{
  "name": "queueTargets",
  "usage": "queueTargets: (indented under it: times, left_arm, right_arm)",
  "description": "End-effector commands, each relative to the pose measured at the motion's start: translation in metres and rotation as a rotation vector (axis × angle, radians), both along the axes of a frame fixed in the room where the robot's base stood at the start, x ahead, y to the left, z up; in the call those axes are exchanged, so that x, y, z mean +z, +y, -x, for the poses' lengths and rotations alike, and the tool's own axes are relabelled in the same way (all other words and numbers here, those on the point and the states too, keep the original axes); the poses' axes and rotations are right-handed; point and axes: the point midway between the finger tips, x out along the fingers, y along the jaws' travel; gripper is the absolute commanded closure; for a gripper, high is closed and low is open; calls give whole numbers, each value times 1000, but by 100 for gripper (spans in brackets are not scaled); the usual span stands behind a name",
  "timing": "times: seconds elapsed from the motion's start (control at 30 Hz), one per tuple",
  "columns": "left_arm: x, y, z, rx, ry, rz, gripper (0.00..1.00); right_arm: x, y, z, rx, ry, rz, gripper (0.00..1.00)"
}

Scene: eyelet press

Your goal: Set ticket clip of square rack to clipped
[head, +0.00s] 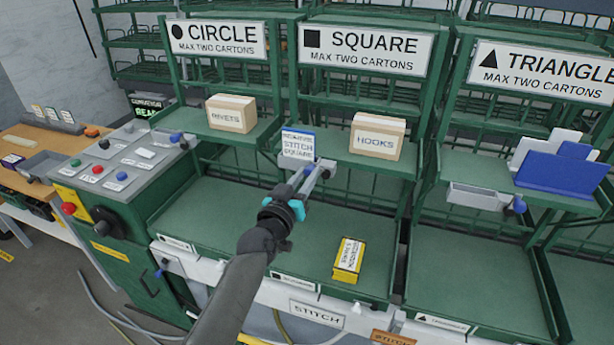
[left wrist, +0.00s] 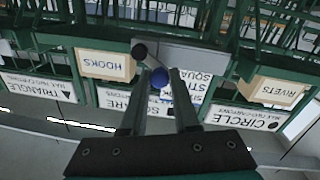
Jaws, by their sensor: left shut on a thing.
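The square rack stands in the middle under its SQUARE sign (head: 366,50). Its grey ticket clip (left wrist: 185,57) is at the shelf's front edge, with a blue knob (left wrist: 158,78) and a dark ball beside it (left wrist: 138,50). A white ticket with a blue top edge, reading STITCH SQUARE (head: 298,144), stands upright at the clip. My left gripper (head: 314,178) reaches up to the clip and is shut on the blue knob, its fingers on either side in the left wrist view. The fingers partly hide the clip, so I cannot tell its setting. My right gripper is not in view.
A HOOKS carton (head: 377,137) stands right of the ticket; a RIVETS carton (head: 231,112) is on the circle rack. A yellow box (head: 348,260) lies on the lower shelf. The triangle rack's clip (head: 480,197) and a control console (head: 115,160) flank the square rack.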

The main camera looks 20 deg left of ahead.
Motion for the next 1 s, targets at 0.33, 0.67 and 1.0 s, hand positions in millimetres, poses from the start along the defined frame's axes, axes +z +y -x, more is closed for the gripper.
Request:
queueTargets:
  times: [0.33, 0.67, 1.0]
  left_arm:
    - [-2, 1, 0, -1, 3, 58, 100]
    - [-2, 1, 0, -1, 3, 57, 45]
    - [-2, 1, 2, 0, 2, 56, 41]
  right_arm:
    - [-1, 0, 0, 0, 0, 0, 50]
    - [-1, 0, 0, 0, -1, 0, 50]
    - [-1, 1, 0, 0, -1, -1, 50]
